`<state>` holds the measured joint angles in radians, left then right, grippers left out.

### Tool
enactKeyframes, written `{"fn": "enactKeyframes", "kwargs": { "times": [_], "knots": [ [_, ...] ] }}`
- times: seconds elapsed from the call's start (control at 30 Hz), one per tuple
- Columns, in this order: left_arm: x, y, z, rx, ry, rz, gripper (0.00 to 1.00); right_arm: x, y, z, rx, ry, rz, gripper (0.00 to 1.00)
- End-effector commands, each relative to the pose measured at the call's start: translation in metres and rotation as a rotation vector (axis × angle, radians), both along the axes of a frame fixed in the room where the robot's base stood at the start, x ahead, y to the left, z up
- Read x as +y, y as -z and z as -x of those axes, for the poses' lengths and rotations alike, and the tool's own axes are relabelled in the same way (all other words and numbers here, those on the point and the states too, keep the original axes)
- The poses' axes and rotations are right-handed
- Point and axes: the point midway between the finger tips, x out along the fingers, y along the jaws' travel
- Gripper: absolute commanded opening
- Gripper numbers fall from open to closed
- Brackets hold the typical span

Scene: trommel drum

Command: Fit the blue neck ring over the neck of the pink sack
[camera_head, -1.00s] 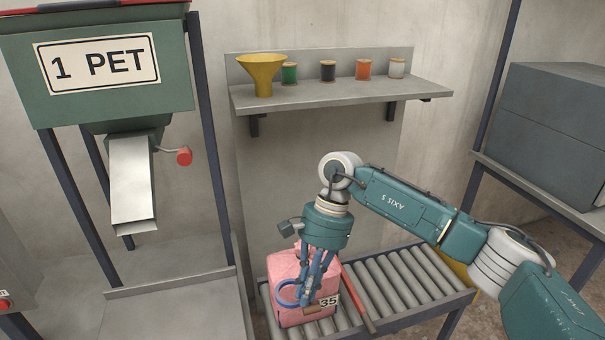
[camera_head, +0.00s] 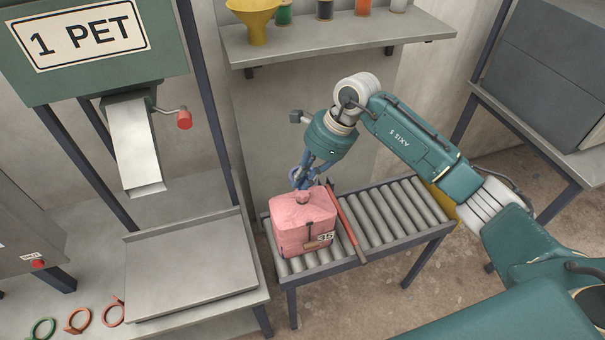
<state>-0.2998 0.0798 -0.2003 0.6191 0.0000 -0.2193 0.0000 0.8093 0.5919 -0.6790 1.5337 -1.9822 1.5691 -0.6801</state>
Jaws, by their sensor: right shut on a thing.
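The pink sack (camera_head: 300,226) stands upright on the roller conveyor, with a tag reading 35 on its front. Its short neck (camera_head: 303,197) points up and shows bare, with no ring around it. My right gripper (camera_head: 304,181) is shut on the blue neck ring (camera_head: 294,177). It holds the ring just above and behind the neck in this view; the fingers partly hide the ring. I cannot tell the exact gap between ring and sack. My left gripper is not in view.
A red bar (camera_head: 346,222) lies across the roller conveyor (camera_head: 395,215) beside the sack. A chute (camera_head: 136,145) with a red-knobbed lever hangs at left above a metal platform (camera_head: 190,265). Green and orange rings (camera_head: 78,320) lie at lower left. A shelf (camera_head: 340,38) holds a yellow funnel and spools.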

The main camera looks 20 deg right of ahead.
Motion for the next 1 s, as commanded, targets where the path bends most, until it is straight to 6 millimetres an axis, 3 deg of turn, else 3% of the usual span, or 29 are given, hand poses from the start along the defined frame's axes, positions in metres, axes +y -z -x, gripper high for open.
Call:
{"fn": "enactKeyframes", "kwargs": {
  "times": [0.67,1.0],
  "knots": [
    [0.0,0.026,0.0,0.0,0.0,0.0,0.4,0.0,0.049,0.0,0.001,-0.002,0.0,0.0],
    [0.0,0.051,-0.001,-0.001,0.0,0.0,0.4,0.0,0.075,0.0,0.0,-0.002,0.001,0.0]
  ]
}}
